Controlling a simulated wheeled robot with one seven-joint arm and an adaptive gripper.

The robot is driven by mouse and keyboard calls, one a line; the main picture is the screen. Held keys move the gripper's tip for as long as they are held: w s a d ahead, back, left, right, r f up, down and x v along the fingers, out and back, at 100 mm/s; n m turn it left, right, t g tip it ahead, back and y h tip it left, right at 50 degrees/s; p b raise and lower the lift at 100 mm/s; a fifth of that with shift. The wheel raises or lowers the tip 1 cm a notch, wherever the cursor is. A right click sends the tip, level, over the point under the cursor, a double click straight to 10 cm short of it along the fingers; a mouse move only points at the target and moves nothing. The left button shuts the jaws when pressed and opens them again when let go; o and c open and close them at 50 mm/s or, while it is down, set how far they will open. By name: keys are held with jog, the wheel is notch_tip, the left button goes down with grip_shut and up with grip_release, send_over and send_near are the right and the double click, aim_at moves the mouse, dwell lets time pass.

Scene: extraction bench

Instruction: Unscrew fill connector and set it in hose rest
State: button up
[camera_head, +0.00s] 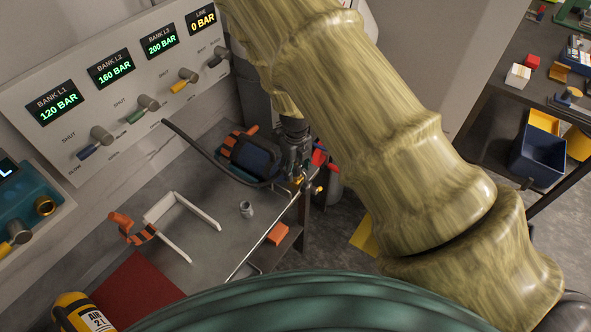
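My gripper (297,158) is at the right end of the bench, pointing down; its fingers are small and dark, and I cannot tell whether they are open or shut. A black hose (205,157) runs from the panel and curves to the gripper. Small brass parts show just below the fingers, probably the fill connector (298,180), though its grip and threads are unclear. A white U-shaped frame (180,222) and an orange-and-black striped bracket (133,229) are on the bench at left; I cannot tell which is the hose rest.
The panel (140,70) has several knobs and displays; the LINE display reads 0 BAR. A dark blue item (254,157) with orange parts lies behind the hose. A small grey fitting (246,209) stands on the bench. A yellow air cylinder (82,312) is at lower left.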

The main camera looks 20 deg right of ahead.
jog(key=c, duration=1.1)
jog(key=n, duration=0.4)
jog(key=shift+c, duration=0.2)
jog(key=shift+r, duration=0.1)
jog(key=shift+r, duration=1.5)
jog(key=shift+r, duration=0.45)
jog(key=shift+r, duration=1.75)
jog(key=shift+a+f, duration=0.1)
